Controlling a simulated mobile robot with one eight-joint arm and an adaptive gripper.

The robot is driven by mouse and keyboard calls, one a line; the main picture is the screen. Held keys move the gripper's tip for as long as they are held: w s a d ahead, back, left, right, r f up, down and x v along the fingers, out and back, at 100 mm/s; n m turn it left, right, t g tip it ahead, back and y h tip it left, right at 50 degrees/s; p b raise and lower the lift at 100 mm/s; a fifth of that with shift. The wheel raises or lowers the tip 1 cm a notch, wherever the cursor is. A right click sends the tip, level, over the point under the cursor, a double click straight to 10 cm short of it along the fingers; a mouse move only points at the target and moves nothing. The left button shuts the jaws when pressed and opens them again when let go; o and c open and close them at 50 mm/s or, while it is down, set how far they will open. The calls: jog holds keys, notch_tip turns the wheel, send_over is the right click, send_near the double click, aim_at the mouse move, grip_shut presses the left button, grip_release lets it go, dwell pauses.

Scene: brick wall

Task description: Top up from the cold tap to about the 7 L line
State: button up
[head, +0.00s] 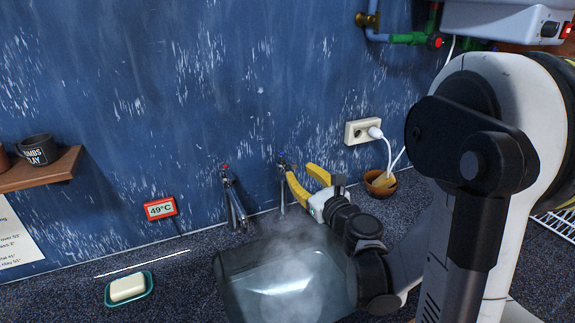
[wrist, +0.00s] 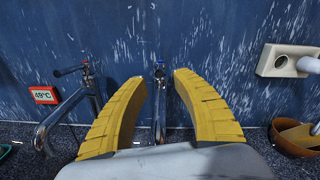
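The cold tap, blue-marked (head: 281,160), is on the blue wall, its top close to my gripper's fingertips in the head view. In the wrist view the cold tap (wrist: 160,98) shows between the two yellow fingers. My gripper (head: 303,170) is open, and its fingers (wrist: 157,76) stand apart on either side of the tap with no clear contact. A clear, steaming tub (head: 235,285) stands below the taps, partly hidden by my arm. I cannot read any litre line or the water level. I cannot tell whether water runs from the cold tap.
The red-marked hot tap (head: 231,195) is left of the cold tap. A red display (head: 160,208) reads 49°C. A soap dish (head: 145,296) lies front left. A socket with a plug (head: 362,131) and a brown bowl (head: 376,190) are to the right.

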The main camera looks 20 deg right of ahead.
aim_at(283, 155)
jog(key=w+b, duration=0.1)
jog(key=w, duration=0.5)
jog(key=shift+w, duration=0.15)
jog(key=shift+a, duration=0.1)
grip_shut()
